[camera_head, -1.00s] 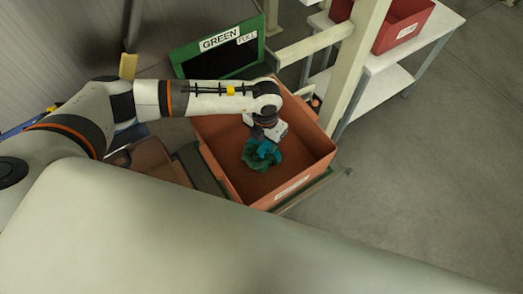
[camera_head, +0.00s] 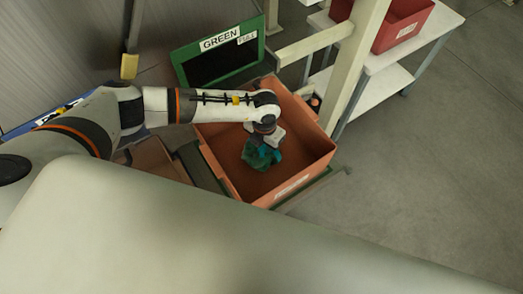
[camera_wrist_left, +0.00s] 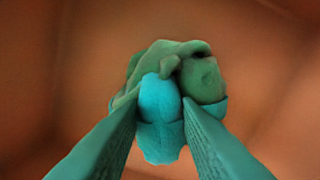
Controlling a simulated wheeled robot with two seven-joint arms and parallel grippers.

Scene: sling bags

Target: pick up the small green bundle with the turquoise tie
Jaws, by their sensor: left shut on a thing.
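The small green bundle (camera_head: 258,160) with the turquoise tie is inside the orange bin (camera_head: 309,169), below my left gripper (camera_head: 265,143). In the left wrist view the green bundle (camera_wrist_left: 205,80) shows its folds, and the turquoise tie (camera_wrist_left: 160,100) bulges between the fingertips. My left gripper (camera_wrist_left: 160,118) is shut on the tie part of the bundle. The underside of the bundle is hidden, so I cannot tell whether it touches the bin floor. My right gripper is not in view.
A green-framed sign (camera_head: 219,57) reading GREEN FULL stands behind the bin. A pale post (camera_head: 353,70) rises at its right. A white shelf table (camera_head: 432,33) holds a red bin (camera_head: 401,27). The grey floor at right is clear.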

